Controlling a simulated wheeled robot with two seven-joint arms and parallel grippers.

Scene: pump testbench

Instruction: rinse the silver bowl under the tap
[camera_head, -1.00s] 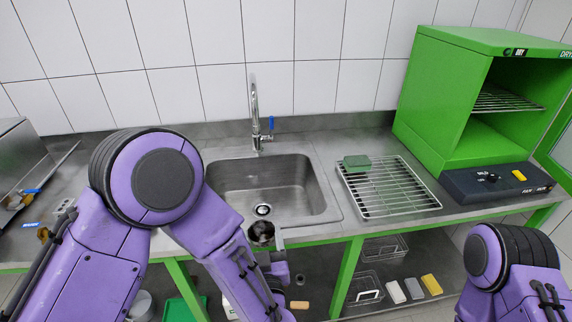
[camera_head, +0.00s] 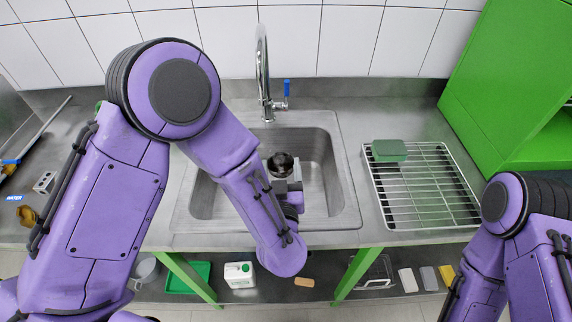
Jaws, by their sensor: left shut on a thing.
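The silver bowl (camera_head: 281,161) is small and round, with a dark, shiny inside. My left gripper (camera_head: 284,175) is shut on it and holds it over the sink basin (camera_head: 318,190), right of the basin's middle line. My forearm and wrist hide the near side of the bowl and most of the fingers. The tap (camera_head: 263,65) stands behind the basin, with its tall spout above and behind the bowl. Its blue lever (camera_head: 286,88) points up. No water stream shows. My right arm is at the lower right; its gripper is out of view.
A wire drying rack (camera_head: 420,190) with a green sponge or block (camera_head: 389,150) lies right of the sink. A green cabinet (camera_head: 500,90) stands at the right. A shelf below the counter holds a white canister (camera_head: 239,274) and a green tray (camera_head: 188,278).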

